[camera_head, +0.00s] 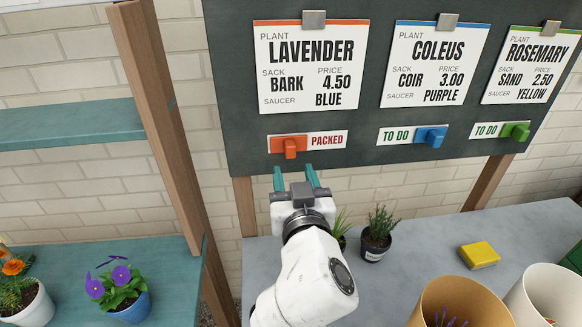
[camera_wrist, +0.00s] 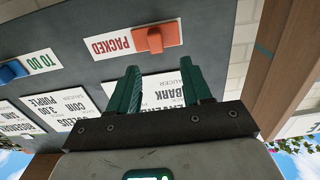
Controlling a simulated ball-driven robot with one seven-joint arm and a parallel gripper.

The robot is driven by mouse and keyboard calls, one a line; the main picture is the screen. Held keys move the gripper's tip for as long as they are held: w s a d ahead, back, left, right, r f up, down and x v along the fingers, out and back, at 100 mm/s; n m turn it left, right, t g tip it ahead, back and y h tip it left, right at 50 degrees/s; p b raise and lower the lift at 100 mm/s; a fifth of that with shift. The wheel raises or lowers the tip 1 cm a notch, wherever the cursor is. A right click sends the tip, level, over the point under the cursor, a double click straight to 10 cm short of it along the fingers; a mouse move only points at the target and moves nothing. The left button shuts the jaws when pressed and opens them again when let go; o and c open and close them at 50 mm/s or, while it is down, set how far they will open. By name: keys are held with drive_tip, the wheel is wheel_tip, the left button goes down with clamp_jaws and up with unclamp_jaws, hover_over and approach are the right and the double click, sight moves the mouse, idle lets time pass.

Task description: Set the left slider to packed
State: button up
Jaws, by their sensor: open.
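The left slider is an orange knob (camera_head: 290,147) on a strip under the Lavender card. It sits at the left end of its strip, and the word PACKED (camera_head: 327,140) shows to its right. In the wrist view, which is upside down, the orange knob (camera_wrist: 156,39) shows beside PACKED (camera_wrist: 111,43). My gripper (camera_head: 295,178) is open and empty, with its teal fingers apart just below the knob in the head view. In the wrist view the fingers (camera_wrist: 162,90) point toward the board and appear apart from the knob.
Blue (camera_head: 431,136) and green (camera_head: 516,131) sliders show TO DO on the same dark board (camera_head: 240,100). Below are small potted plants (camera_head: 377,235), a yellow block (camera_head: 479,255) and tan and white pots (camera_head: 459,299). A wooden post (camera_head: 165,120) stands left.

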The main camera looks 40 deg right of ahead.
drive_tip(key=shift+v, duration=1.6)
